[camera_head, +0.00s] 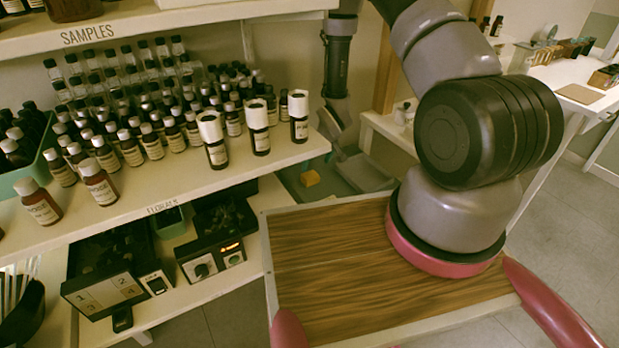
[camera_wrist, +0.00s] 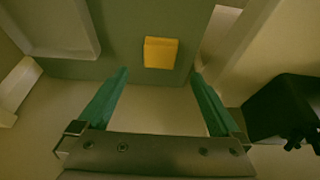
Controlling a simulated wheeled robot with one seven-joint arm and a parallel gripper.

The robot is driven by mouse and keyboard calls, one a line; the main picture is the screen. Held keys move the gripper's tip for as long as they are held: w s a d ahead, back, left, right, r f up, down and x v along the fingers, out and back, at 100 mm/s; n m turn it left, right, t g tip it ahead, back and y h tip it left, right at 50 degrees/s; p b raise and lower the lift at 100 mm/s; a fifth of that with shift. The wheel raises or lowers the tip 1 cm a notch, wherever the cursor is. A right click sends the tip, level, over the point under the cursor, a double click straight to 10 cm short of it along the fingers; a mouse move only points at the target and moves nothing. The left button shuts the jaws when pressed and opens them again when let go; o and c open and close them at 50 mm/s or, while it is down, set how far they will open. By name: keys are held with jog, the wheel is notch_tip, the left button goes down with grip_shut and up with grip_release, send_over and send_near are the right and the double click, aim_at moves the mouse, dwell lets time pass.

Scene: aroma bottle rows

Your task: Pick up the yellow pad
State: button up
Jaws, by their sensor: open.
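The yellow pad (camera_wrist: 160,53) is a small yellow block lying on a grey-green surface (camera_wrist: 118,60). In the wrist view it is just beyond the fingertips, near the middle of the gap between them. In the head view the pad (camera_head: 310,178) lies low, past the right end of the bottle shelf and behind the wood-grain top. My gripper (camera_wrist: 161,73) is open, with two teal fingers apart and nothing between them. The fingers do not touch the pad. I cannot make out the fingers in the head view.
The shelf (camera_head: 250,172) with several rows of bottles is left of the pad in the head view. A grey tray (camera_head: 365,172) is right of it. In the wrist view, a pale raised edge (camera_wrist: 245,40) and a dark object (camera_wrist: 285,108) are on the right; a tray (camera_wrist: 62,52) is upper left.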

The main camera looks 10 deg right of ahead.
aim_at(310, 176)
jog(key=x, duration=0.9)
jog(key=shift+w+a+f, duration=0.1)
jog(key=c, duration=1.4)
jog(key=shift+r, duration=5.1)
jog(key=o, duration=0.7)
jog(key=c, duration=0.4)
jog(key=shift+c, duration=0.2)
